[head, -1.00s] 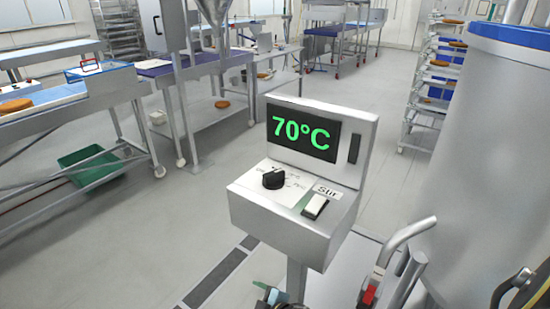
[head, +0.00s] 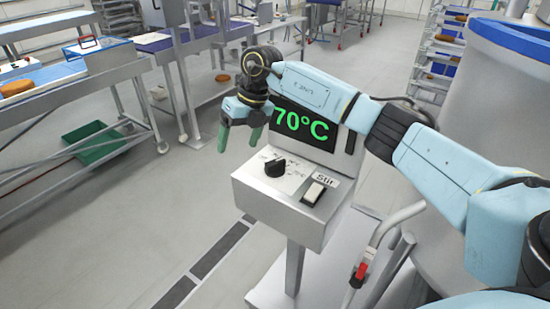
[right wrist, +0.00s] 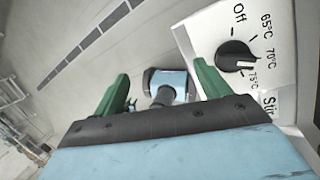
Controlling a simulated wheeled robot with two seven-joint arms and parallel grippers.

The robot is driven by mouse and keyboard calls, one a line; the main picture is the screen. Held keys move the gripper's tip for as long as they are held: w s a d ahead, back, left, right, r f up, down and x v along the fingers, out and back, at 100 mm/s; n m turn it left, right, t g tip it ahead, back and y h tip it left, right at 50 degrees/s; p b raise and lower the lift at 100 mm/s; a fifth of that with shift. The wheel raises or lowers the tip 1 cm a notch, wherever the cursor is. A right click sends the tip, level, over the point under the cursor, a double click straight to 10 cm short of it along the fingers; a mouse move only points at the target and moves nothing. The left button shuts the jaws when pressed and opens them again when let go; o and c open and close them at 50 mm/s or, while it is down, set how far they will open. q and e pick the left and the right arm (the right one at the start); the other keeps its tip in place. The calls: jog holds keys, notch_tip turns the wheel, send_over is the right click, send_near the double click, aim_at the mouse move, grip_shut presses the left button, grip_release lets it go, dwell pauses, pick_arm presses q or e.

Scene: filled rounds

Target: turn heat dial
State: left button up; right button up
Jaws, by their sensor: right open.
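The heat dial (head: 275,167) is a black knob on the white top of the grey control box. In the right wrist view the dial (right wrist: 236,56) sits among the labels Off, 65°C, 70°C and 75°C; its white mark is on the 70–75°C side. The display (head: 304,125) reads 70°C in green and is partly hidden by my right arm. My right gripper (head: 240,138), with green fingers, is open and empty, above and left of the dial and apart from it. Its fingers (right wrist: 162,85) also show in the right wrist view. My left gripper is out of view.
A white Stir switch (head: 313,193) sits right of the dial. A large steel vat (head: 500,110) with a blue rim stands at right, beside a pipe with a red-handled valve (head: 360,272). Tables and a green crate (head: 92,146) stand left; the floor left of the box is clear.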

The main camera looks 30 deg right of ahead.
aim_at(275, 161)
jog(key=s+d+r+m+g+h, duration=0.1)
jog(key=d+r+m+h, duration=0.2)
jog(key=d, duration=0.7)
jog(key=shift+n+h, duration=0.3)
jog(key=shift+n, duration=0.3)
jog(key=f, duration=0.4)
jog(key=f+p, duration=0.1)
jog(key=f, duration=0.7)
jog(key=shift+a+f+p, duration=0.3)
jog(key=shift+p, duration=0.05)
jog(key=c, duration=1)
jog(key=shift+o, duration=0.2)
